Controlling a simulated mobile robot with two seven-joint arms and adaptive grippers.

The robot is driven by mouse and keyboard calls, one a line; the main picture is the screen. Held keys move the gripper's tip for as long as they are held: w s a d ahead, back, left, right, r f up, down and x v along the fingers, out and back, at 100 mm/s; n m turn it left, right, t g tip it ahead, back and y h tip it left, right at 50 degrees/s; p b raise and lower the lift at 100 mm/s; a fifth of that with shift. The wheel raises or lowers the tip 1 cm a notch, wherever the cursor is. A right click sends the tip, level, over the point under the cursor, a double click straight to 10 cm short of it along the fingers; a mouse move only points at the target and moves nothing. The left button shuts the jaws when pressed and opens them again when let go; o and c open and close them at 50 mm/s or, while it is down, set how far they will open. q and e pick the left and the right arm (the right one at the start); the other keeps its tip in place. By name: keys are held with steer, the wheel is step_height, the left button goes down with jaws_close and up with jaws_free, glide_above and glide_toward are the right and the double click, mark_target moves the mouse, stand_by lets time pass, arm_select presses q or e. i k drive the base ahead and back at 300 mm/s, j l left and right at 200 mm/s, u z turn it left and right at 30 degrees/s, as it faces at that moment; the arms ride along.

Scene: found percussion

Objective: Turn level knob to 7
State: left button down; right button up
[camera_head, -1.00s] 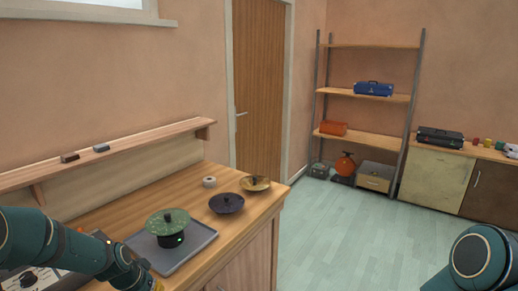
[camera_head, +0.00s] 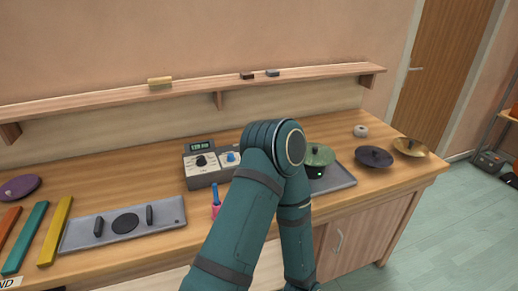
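A grey control box (camera_head: 209,165) with a small lit display (camera_head: 200,147) stands on the wooden counter, left of the middle in the head view. It has a black knob (camera_head: 201,160) and a blue knob (camera_head: 230,157) on its face. The scale marks are too small to read, so I cannot tell the knobs' settings or which is the level knob. One of my teal arms rises from the bottom edge, bends in front of the counter right of the box, and goes back down. Neither gripper shows.
A green lidded pot (camera_head: 318,160) stands on a grey tray behind my arm. A dark cymbal (camera_head: 374,157) and a brass one (camera_head: 410,147) lie right of it. A grey plate with handles (camera_head: 86,233) and colored bars lie left. A shelf (camera_head: 120,99) runs above.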

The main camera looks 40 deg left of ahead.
mark_target(231, 158)
steer(key=u, duration=1.75)
